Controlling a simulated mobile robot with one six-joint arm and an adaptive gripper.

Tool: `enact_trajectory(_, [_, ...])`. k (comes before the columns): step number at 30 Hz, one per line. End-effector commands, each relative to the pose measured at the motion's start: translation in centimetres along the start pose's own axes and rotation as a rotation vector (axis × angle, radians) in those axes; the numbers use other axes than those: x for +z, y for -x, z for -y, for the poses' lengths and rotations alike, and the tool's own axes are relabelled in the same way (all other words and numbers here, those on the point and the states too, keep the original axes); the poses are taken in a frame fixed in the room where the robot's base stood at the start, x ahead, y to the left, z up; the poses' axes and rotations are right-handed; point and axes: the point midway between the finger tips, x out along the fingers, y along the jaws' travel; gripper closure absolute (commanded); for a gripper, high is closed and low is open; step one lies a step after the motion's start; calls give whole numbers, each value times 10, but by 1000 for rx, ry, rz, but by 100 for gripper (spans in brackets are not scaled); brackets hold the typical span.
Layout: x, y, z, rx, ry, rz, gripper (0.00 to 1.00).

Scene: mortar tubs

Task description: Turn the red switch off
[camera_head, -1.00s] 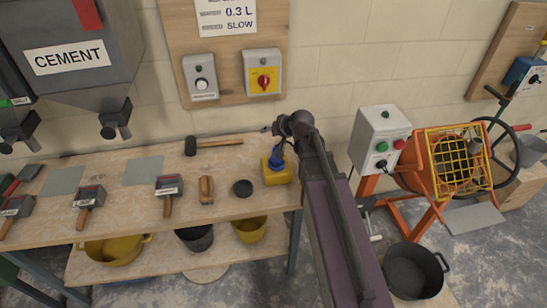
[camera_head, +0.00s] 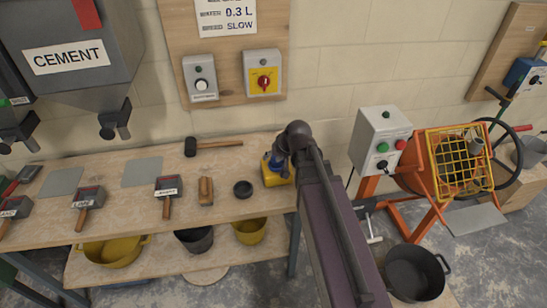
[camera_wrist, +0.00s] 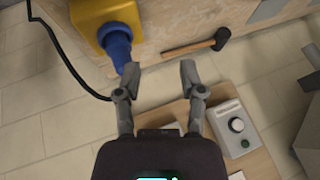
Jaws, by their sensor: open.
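The red switch (camera_head: 263,82) is a red rotary knob on a yellow plate, on a grey box fixed to the wooden wall board. A small dark lamp sits above the knob. I cannot pick out the red switch in the wrist view. My gripper (camera_wrist: 158,68) is open, with nothing between its two fingers. In the head view my arm's end is below and right of the switch, apart from it, and the fingers are not clearly visible there.
A grey box with a white knob (camera_head: 201,86) is left of the switch; it also shows in the wrist view (camera_wrist: 237,126). A yellow-and-blue device (camera_wrist: 108,25) stands on the bench near my gripper. A mallet (camera_head: 213,145) lies at the back. An orange mixer (camera_head: 437,165) stands right.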

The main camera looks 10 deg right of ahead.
Motion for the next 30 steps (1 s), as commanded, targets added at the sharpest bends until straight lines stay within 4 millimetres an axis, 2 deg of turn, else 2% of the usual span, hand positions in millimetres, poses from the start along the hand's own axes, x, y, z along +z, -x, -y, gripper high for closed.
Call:
enact_trajectory(3, [0,0,0,0,0,0,49])
enact_trajectory(4, [0,0,0,0,0,-1,46])
enact_trajectory(6, [-1,0,0,-1,-1,-2,25])
enact_trajectory(9, [-3,-2,1,-12,-9,-10,0])
enact_trajectory(14, [-16,-7,4,-71,-53,-51,0])
enact_trajectory(17, [-30,-12,8,-139,-105,-98,0])
enact_trajectory(24, [-82,-15,15,-359,-297,-255,0])
enact_trajectory(30, [-129,-8,8,-545,-491,-390,0])
